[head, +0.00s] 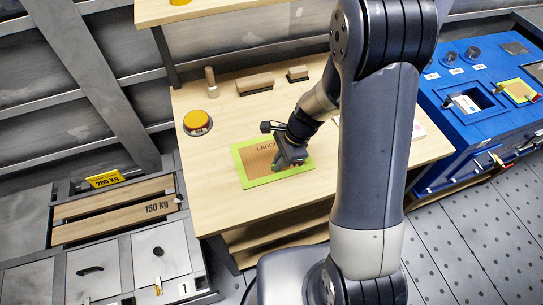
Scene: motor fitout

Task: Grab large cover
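A flat brown panel (257,160) with the partly hidden word "LARG" on it lies inside a bright green border (245,177) on the wooden table. It looks like the large cover, but I cannot tell whether it is a separate part or a marked place. My gripper (287,164) is over the right part of the panel, fingers pointing down. The gripper and arm hide the panel's right side. I cannot tell whether the fingers touch anything or how far apart they are.
A yellow push button (196,121) stands left of the panel on the table (220,100). A wooden peg (211,82) and two brushes or blocks (255,83) are at the back. A blue workstation (475,110) stands right. Grey drawers (95,265) and a "150 kg" crate (115,208) are at left.

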